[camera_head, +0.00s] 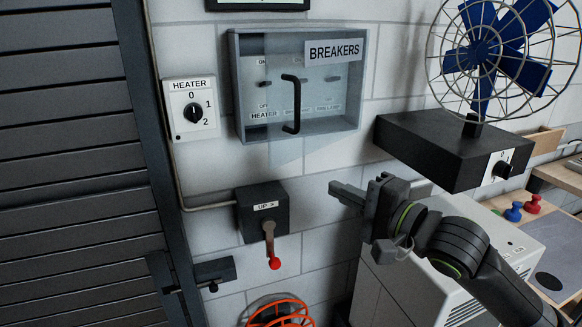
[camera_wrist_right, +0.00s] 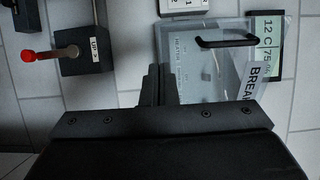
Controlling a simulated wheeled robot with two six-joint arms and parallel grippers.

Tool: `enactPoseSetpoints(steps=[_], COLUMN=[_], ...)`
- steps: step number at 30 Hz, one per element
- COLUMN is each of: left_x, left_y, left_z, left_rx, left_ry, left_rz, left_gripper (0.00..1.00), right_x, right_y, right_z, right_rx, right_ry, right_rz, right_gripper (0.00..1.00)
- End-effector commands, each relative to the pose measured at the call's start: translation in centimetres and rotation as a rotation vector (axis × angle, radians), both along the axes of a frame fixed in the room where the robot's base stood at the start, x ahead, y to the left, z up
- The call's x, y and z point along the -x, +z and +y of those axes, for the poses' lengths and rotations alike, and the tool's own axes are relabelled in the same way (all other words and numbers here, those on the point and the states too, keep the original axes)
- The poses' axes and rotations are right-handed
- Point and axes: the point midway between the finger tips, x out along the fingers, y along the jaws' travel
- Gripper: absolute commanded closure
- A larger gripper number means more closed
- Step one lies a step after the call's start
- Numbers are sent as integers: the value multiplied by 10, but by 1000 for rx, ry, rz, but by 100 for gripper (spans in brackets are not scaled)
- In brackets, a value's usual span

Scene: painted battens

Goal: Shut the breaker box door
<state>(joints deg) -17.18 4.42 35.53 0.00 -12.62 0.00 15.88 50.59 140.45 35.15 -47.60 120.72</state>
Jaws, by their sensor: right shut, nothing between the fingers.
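The breaker box (camera_head: 238,95) is a grey case on the tiled wall, with switches inside. Its clear door (camera_head: 325,85) carries a BREAKERS label and a black upright handle (camera_head: 291,104). The door appears ajar: the handle stands in front of the box's middle and a clear corner hangs below the case. In the right wrist view the handle (camera_wrist_right: 228,41) and the tilted label (camera_wrist_right: 257,78) also show. My right gripper (camera_head: 345,193) is shut and empty, below and to the right of the box, apart from the door. My left gripper is not in view.
A lever box (camera_head: 262,208) with a red-tipped lever is below the breaker box. A heater dial (camera_head: 191,108) is to its left. A caged fan (camera_head: 482,50) on a black base (camera_head: 440,150) stands to the right, above my right arm. A dark shutter (camera_head: 70,150) fills the left.

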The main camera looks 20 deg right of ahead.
Motion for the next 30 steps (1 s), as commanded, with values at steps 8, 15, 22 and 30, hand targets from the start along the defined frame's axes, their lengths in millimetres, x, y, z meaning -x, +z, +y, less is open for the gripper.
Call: enactPoseSetpoints(steps=[8,15,22,30], left_x=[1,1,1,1], left_y=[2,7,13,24], left_z=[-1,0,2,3], left_rx=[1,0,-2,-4], left_ry=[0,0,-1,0], left_rz=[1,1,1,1], left_gripper=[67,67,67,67], right_x=[-25,-49,-77,-104], right_y=[2,2,2,2], right_z=[13,25,40,52], right_rx=[-6,-6,-4,-2], right_ry=[3,4,5,2], right_rz=[-1,-1,2,1], right_gripper=[100,100,100,100])
